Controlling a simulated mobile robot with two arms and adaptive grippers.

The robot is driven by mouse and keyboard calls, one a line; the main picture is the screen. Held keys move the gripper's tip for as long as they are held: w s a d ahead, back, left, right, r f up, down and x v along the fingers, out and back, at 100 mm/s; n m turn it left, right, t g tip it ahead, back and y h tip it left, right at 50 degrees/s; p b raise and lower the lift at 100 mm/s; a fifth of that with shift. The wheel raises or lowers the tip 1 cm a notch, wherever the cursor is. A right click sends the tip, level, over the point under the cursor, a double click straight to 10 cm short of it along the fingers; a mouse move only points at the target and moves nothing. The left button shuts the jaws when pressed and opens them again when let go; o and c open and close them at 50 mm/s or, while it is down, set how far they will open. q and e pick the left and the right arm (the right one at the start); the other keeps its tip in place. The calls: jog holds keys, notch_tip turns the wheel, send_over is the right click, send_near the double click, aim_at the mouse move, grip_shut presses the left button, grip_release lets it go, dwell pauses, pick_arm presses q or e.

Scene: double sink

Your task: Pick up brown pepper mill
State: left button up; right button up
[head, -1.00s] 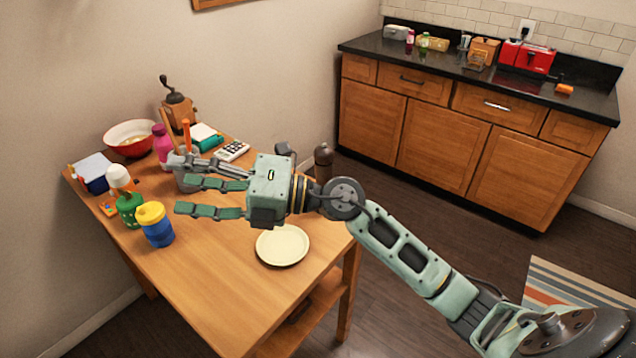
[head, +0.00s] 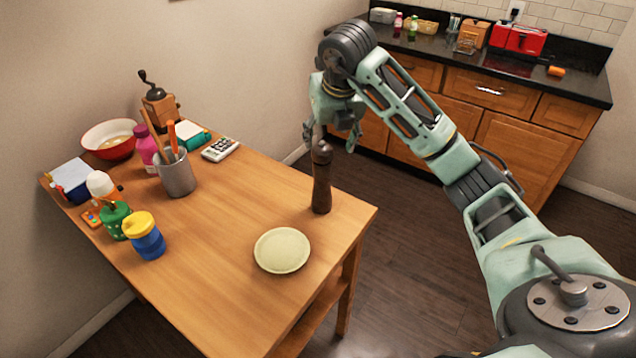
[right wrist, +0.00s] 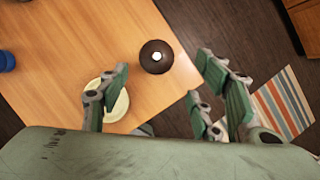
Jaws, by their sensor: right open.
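The brown pepper mill (head: 321,180) stands upright on the wooden table (head: 230,215) near its right corner. It is dark brown with a rounded top. My right gripper (head: 335,140) is above and around the level of the mill's top, pointing down, with its fingers partly hidden by the arm. In the right wrist view the mill shows from above as a dark round top (right wrist: 156,57) with a pale centre. It lies between the spread lines of my open green fingers (right wrist: 165,95), just beyond their tips. I see no contact. My left gripper is not in view.
A pale plate (head: 282,250) lies close in front of the mill. A grey cup with utensils (head: 177,178), a blue and yellow cup (head: 146,240), a red bowl (head: 108,140) and a coffee grinder (head: 158,103) stand further left. The table between is clear.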

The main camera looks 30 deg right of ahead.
aim_at(324, 148)
jog(key=w+f, duration=0.1)
jog(key=w+f+p, duration=0.1)
jog(key=f, duration=0.1)
jog(key=shift+w, duration=0.1)
jog(key=shift+s+f+p, duration=0.2)
jog(key=shift+f+p, duration=0.5)
jog(key=shift+p, duration=0.1)
jog(key=x, duration=0.2)
jog(key=shift+w+f, duration=0.25)
jog(key=shift+f, duration=0.05)
jog(key=shift+w+f+p, duration=0.2)
jog(key=shift+f+p, duration=0.1)
jog(key=shift+s, duration=0.1)
jog(key=c, duration=0.8)
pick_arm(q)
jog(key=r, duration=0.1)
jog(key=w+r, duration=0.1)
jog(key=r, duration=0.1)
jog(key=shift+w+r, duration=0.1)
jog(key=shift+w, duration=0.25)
pick_arm(e)
grip_shut()
